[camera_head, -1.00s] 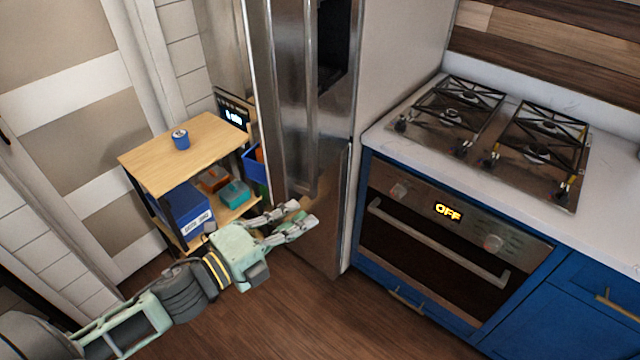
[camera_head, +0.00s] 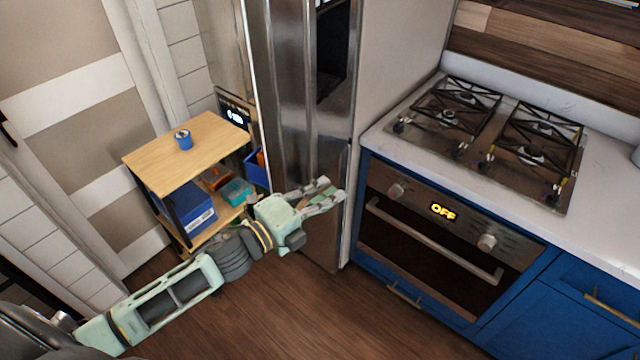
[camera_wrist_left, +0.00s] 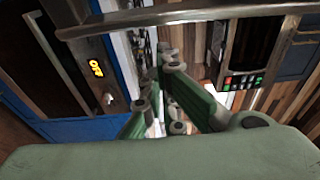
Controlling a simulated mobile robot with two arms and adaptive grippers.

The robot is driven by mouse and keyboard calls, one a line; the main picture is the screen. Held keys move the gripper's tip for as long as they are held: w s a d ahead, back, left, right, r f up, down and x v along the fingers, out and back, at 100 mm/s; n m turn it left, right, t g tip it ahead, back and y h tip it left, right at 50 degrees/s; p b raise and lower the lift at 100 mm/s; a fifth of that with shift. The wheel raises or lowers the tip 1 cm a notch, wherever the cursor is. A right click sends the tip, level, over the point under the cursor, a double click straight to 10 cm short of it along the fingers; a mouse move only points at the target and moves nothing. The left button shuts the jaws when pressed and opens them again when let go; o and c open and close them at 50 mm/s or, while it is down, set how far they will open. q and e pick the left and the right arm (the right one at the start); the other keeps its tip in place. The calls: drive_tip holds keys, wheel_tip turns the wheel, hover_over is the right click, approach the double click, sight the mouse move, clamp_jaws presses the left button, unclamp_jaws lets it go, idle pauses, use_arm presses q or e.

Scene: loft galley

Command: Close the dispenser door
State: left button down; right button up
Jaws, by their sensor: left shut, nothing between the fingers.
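A tall steel fridge-like unit (camera_head: 285,90) stands at the centre of the head view, with a dark dispenser-like recess (camera_head: 335,55) high on its right part. I cannot tell which panel is the dispenser door or how far it stands open. My left gripper (camera_head: 333,191) is shut and empty, in front of the lower steel front; contact is unclear. In the left wrist view its green fingers (camera_wrist_left: 168,60) come together, and a long steel bar (camera_wrist_left: 190,14) crosses above them. My right gripper is not in view.
A wooden shelf cart (camera_head: 165,160) with a blue can (camera_head: 183,140) on top stands left of the steel unit. A blue oven cabinet (camera_head: 370,262) and a gas hob (camera_head: 490,140) are to the right. Wooden floor (camera_head: 300,310) is open in front.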

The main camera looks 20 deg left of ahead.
use_arm(q)
drive_tip(key=shift+a, duration=0.95)
